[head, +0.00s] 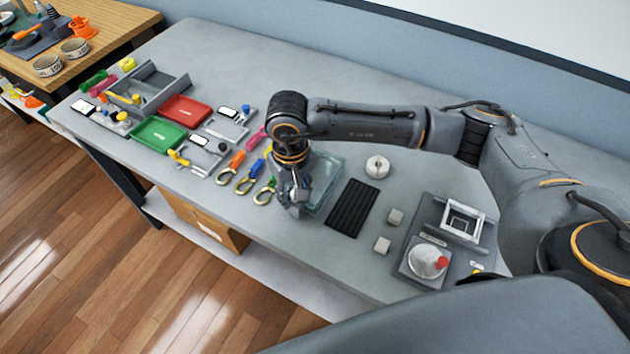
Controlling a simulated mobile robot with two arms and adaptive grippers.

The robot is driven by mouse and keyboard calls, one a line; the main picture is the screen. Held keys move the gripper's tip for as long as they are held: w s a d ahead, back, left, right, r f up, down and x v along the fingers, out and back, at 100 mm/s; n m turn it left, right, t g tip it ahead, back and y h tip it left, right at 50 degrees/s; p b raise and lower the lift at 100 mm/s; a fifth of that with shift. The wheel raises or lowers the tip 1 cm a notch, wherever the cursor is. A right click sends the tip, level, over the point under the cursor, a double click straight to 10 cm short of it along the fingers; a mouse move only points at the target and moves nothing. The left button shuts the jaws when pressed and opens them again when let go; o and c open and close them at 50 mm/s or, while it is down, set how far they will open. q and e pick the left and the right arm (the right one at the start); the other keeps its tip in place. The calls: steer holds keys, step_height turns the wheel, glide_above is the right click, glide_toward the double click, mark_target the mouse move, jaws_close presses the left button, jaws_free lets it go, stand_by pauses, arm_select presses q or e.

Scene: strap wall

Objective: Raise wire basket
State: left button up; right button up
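I cannot make out a wire basket in the head view. The arm in view comes in from the right and reaches across the grey table. My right gripper (295,207) points down near the table's front edge, in front of a clear, glassy tray (328,178). The wrist hides part of that tray. The fingers are small and dark, so I cannot tell whether they are open or shut, or whether they touch anything. My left gripper is not in view.
Several colored-handled tools (243,172) lie left of my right gripper. Beyond them are a green tray (158,134), a red tray (186,110) and a grey bin (160,82). A black ribbed mat (352,207), small blocks (382,245) and a grey fixture (425,240) lie right. The back of the table is clear.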

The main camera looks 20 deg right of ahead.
steer(key=shift+d, duration=0.15)
stand_by(0.4)
steer(key=shift+r, duration=0.15)
steer(key=shift+w+r+p, duration=0.1)
steer(key=shift+r+p, duration=0.6)
steer(key=shift+r, duration=2.15)
steer(key=shift+c, duration=0.4)
steer(key=shift+r, duration=0.15)
steer(key=c, duration=0.3)
step_height(320, 180, up, 6)
steer(key=shift+f+p, duration=0.1)
steer(key=shift+p, duration=0.4)
steer(key=shift+c, duration=1.3)
steer(key=shift+f, duration=0.1)
